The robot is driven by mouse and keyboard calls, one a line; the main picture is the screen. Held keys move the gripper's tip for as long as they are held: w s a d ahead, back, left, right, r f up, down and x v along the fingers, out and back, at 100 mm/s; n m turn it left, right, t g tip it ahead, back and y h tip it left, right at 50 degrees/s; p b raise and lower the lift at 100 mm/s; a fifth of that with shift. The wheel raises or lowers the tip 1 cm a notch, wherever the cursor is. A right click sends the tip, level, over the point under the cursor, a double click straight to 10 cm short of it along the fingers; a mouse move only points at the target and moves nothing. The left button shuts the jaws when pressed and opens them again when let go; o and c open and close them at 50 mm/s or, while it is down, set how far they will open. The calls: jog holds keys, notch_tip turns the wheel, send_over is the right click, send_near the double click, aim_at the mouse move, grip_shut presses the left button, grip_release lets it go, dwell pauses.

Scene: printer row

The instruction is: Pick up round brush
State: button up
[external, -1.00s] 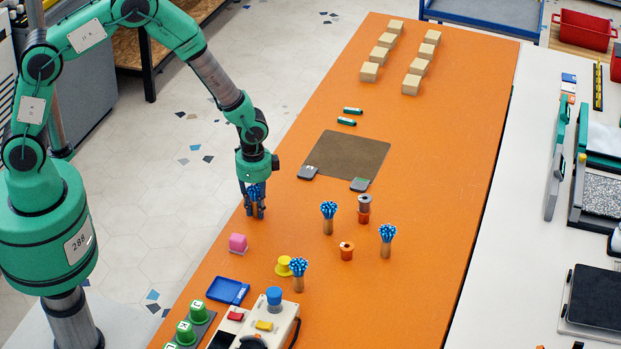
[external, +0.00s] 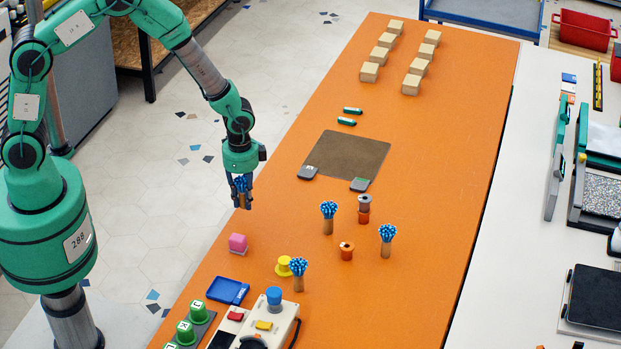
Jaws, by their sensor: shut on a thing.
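My gripper (external: 241,193) points down and is shut on a round brush (external: 240,184) with blue bristles and a brown handle. The brush is upright between the fingers, which hide part of it. In the picture it shows at the left edge of the orange table (external: 430,170), raised above it. Other blue-topped round brushes stand upright on the table: one in the middle (external: 328,218), one to the right (external: 387,240) and one nearer the front (external: 298,273).
Near the brushes are a pink block (external: 238,244), a yellow piece (external: 284,266), orange spools (external: 346,251) and a blue tray (external: 227,291). A brown mat (external: 347,156) lies behind. Wooden blocks (external: 388,40) stand in rows at the far end.

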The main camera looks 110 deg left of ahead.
aim_at(342, 155)
jog(key=s+d+r, duration=0.1)
jog(key=s+d, duration=0.5)
jog(key=s, duration=0.4)
jog(key=shift+s+d+p, duration=0.3)
jog(key=shift+d+p, duration=0.1)
jog(key=shift+w+a, duration=0.1)
